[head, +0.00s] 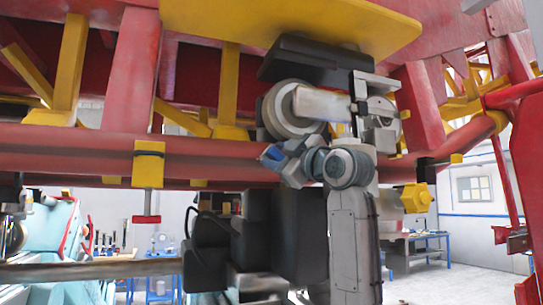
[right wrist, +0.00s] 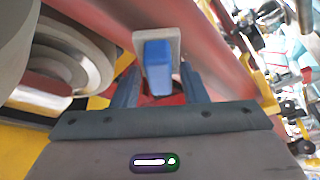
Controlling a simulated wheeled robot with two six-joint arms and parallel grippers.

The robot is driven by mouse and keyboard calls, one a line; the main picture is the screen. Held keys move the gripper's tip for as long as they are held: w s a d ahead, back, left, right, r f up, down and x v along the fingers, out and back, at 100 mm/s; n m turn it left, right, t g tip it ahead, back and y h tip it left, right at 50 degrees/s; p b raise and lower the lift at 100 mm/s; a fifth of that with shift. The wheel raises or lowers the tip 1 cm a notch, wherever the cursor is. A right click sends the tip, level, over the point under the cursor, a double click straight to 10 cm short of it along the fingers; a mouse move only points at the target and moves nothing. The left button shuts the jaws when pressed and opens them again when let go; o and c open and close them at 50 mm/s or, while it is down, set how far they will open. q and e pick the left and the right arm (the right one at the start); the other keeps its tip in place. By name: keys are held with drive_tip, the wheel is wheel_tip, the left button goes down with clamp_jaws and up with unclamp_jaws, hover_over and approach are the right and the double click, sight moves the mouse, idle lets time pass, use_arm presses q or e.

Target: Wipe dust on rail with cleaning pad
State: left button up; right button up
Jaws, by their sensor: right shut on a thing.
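The red rail (head: 85,147) is a thick tube running across the head view. In the right wrist view the red surface of the rail (right wrist: 205,40) passes behind the pad. My right gripper (right wrist: 160,78) is shut on the cleaning pad (right wrist: 157,62), which has a blue grip and a pale grey base. The grey base faces the rail; I cannot tell if it touches. In the head view my right gripper (head: 273,155) is at the rail below a wheel, and its own arm partly hides the rail. No dust can be made out. My left gripper is not in view.
A pale wheel (head: 291,108) sits just above the right gripper, close to it in the wrist view too. A yellow clamp (head: 149,165) with a red-footed bolt hangs on the rail to the left. Red and yellow beams crowd overhead. A workbench (head: 425,238) stands far back right.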

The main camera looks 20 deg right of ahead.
drive_tip(key=shift+d, duration=0.45)
drive_tip(key=shift+s+r, duration=0.1)
drive_tip(key=shift+r, duration=0.1)
drive_tip(key=shift+a+f, duration=0.1)
drive_tip(key=shift+a, duration=0.15)
drive_tip(key=shift+a+f, duration=0.1)
drive_tip(key=shift+a, duration=2.55)
